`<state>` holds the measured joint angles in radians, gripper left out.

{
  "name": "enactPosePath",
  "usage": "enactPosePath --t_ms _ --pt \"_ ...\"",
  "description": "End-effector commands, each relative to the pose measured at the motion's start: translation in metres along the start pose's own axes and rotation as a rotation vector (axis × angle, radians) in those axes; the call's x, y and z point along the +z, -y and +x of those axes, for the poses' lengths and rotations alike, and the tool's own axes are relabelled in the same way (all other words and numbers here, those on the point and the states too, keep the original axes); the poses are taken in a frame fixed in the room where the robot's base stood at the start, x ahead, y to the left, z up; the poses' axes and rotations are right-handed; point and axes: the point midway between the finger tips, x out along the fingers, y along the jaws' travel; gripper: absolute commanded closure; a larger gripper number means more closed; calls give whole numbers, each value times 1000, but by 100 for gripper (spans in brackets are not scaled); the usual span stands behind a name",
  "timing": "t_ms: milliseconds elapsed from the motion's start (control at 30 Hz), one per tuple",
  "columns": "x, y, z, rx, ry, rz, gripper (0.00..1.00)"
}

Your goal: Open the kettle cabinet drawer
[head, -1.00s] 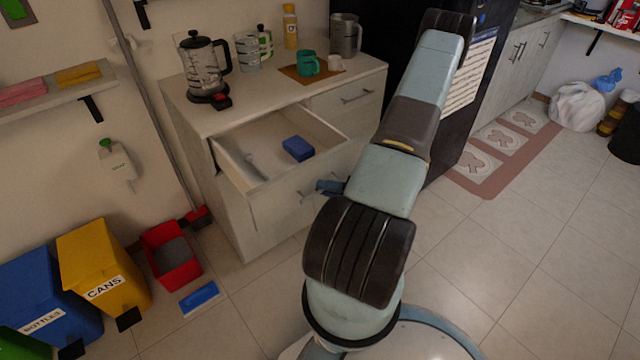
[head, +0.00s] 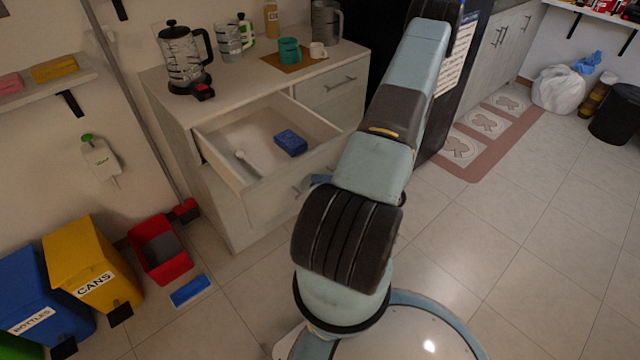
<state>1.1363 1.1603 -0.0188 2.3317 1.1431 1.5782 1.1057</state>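The kettle (head: 183,62), a glass one with a black lid and handle, stands on the left of the white cabinet's top (head: 222,78). The cabinet's upper left drawer (head: 222,128) is pulled well out. A blue sponge (head: 291,142) and a pale utensil (head: 246,163) lie in it. My arm reaches in front of the drawer's right side. A small blue part of my gripper (head: 319,180) shows at the drawer front, beside my arm. The fingers are hidden, so I cannot tell whether they grip the drawer handle.
A closed drawer (head: 330,85) sits to the right of the open one. Cups stand on the cabinet top. A red bin (head: 160,250), a blue item (head: 190,291) and yellow (head: 92,268) and blue (head: 40,298) bins line the left floor.

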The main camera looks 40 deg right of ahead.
Motion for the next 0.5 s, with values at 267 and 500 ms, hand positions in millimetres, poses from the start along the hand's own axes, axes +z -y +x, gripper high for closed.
enactPosePath --t_ms 267,500 --pt "1 -1 -1 3 1 -2 64" --pt "1 -1 -24 1 2 -3 64"
